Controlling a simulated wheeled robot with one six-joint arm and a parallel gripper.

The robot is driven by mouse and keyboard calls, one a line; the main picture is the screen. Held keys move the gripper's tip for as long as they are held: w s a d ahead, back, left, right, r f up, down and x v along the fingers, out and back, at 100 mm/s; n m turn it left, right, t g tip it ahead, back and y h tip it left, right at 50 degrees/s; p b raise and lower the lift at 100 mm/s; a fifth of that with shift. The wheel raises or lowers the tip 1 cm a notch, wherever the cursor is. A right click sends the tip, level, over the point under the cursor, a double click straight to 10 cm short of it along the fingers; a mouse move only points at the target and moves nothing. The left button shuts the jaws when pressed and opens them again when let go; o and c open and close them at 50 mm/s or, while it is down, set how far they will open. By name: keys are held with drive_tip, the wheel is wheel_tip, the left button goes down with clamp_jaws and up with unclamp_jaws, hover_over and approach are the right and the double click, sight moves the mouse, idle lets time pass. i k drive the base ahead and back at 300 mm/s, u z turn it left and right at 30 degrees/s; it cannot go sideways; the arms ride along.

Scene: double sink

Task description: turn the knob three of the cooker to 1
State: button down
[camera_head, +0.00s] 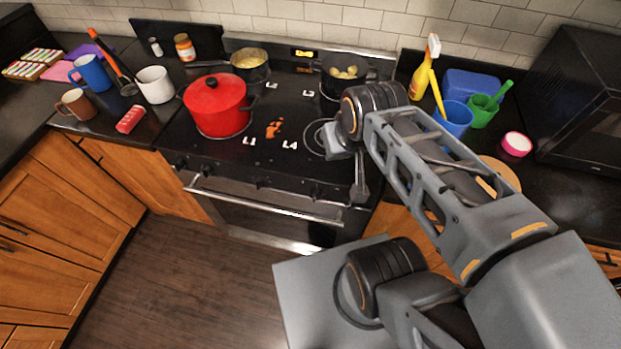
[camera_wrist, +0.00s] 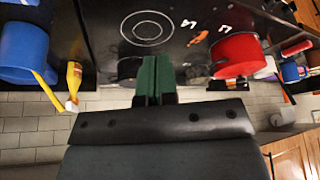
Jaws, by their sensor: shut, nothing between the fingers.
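The black cooker (camera_head: 262,150) has a glass top and a row of small dark knobs (camera_head: 262,183) along its front edge, above the oven handle. I cannot tell which is knob three, nor read any knob's setting. In the wrist view my gripper's green fingers (camera_wrist: 155,78) are together and empty, with the cooktop (camera_wrist: 105,25) beyond. No knob shows in the wrist view.
A red pot (camera_head: 218,106) stands on the front left burner. A pan (camera_head: 249,64) and a dark pot (camera_head: 343,76) with food stand behind. A blue cup (camera_head: 452,119), a green cup (camera_head: 482,110) and a microwave (camera_head: 588,105) are at right. Floor (camera_head: 180,280) before the cooker is clear.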

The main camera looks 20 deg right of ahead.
sight(316, 193)
drive_tip(key=u, duration=0.85)
drive_tip(key=k, duration=1.05)
drive_tip(key=u, duration=0.6)
drive_tip(key=i, duration=0.55)
drive_tip(key=u, duration=0.1)
